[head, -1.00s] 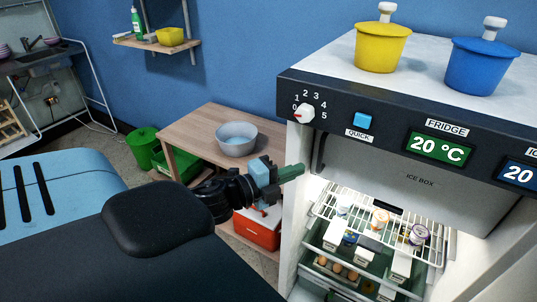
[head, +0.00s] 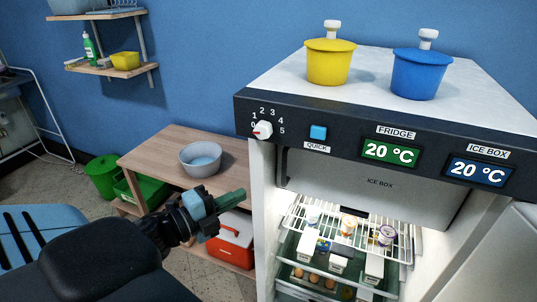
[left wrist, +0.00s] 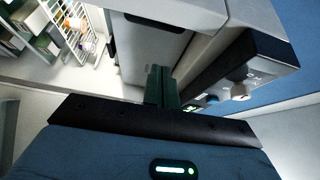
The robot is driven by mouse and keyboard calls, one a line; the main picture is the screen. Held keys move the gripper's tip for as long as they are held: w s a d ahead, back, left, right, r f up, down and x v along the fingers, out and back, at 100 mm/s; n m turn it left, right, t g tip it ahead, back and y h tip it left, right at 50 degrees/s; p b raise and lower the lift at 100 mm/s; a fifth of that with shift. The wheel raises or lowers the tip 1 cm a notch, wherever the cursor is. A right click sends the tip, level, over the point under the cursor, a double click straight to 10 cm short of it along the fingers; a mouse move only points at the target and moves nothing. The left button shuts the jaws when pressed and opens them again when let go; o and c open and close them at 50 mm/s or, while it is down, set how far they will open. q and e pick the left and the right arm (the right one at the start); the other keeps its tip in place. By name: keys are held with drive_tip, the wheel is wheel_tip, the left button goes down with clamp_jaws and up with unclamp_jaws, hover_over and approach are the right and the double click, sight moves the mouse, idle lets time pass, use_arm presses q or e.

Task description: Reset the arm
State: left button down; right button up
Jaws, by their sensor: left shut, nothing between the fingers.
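My left gripper (head: 232,202) shows in the head view with green fingers and a light blue body, at the end of my dark arm from the lower left. It is shut and empty. It is just left of the open fridge (head: 262,225), in front of the wooden table. In the left wrist view the shut green fingers (left wrist: 161,88) point toward the fridge front, with the lit shelves at upper left and the dial panel at right. My right gripper is not in view.
A yellow pot (head: 330,62) and a blue pot (head: 421,74) stand on the fridge.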

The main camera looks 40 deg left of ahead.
use_arm(q)
drive_tip(key=s+f+n+g+y, duration=0.1)
drive_tip(key=s+f+n, duration=0.25)
drive_tip(key=f, duration=0.35)
drive_tip(key=s+d+f+n+g+y, duration=0.1)
drive_tip(key=s+f+n+g+y, duration=0.1)
drive_tip(key=f+n, duration=0.35)
drive_tip(key=s+f+n+g+y, duration=0.1)
drive_tip(key=s+f+n, duration=0.15)
drive_tip(key=f, duration=0.55)
drive_tip(key=s+d+f+n+g+h, duration=0.1)
drive_tip(key=s+d+f+n+g, duration=0.3)
drive_tip(key=s+d+f, duration=0.9)
drive_tip(key=n, duration=0.3)
drive_tip(key=shift+d+n+p, duration=0.25)
drive_tip(key=shift+n+p, duration=0.05)
drive_tip(key=shift+n, duration=0.05)
